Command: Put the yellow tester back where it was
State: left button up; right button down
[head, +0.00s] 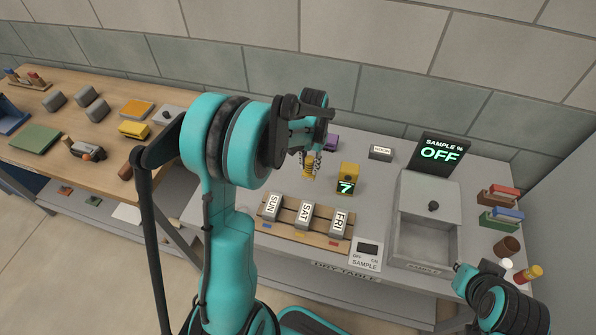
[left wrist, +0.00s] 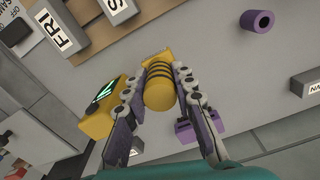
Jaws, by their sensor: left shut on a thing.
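The yellow tester (left wrist: 158,92), a rounded yellow body with dark bands, is between the two fingers of my left gripper (left wrist: 160,85) in the left wrist view. The gripper is shut on it. In the head view my left gripper (head: 311,160) points down over the grey table, with the tester (head: 308,170) small at its tips. I cannot tell whether the tester touches the table. A yellow box with a green "7" display (head: 348,179) stands beside it; it also shows in the left wrist view (left wrist: 98,112). A purple holder (left wrist: 200,129) lies just behind the fingers.
A rack with SUN, SAT and FRI blocks (head: 304,214) stands in front. An open grey tray (head: 428,237) and a SAMPLE OFF sign (head: 440,151) are at the right. A wooden table (head: 60,95) is at the left.

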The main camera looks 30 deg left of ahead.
pick_arm(q)
jog(key=shift+w+a+f+b, duration=0.25)
jog(key=shift+a+f+b, duration=0.1)
jog(key=shift+a+f, duration=0.75)
jog(key=shift+w+a+f+b, duration=0.35)
jog(key=shift+a+f, duration=0.4)
jog(key=shift+f, duration=0.65)
jog(key=shift+w+a+f+b, duration=0.2)
jog(key=shift+a+f+b, duration=0.15)
jog(key=shift+a+f, duration=0.75)
jog(key=shift+d+f, duration=0.1)
jog(key=shift+d, duration=0.1)
jog(key=shift+f, duration=0.25)
jog(key=o, duration=1)
jog(key=shift+r, duration=0.1)
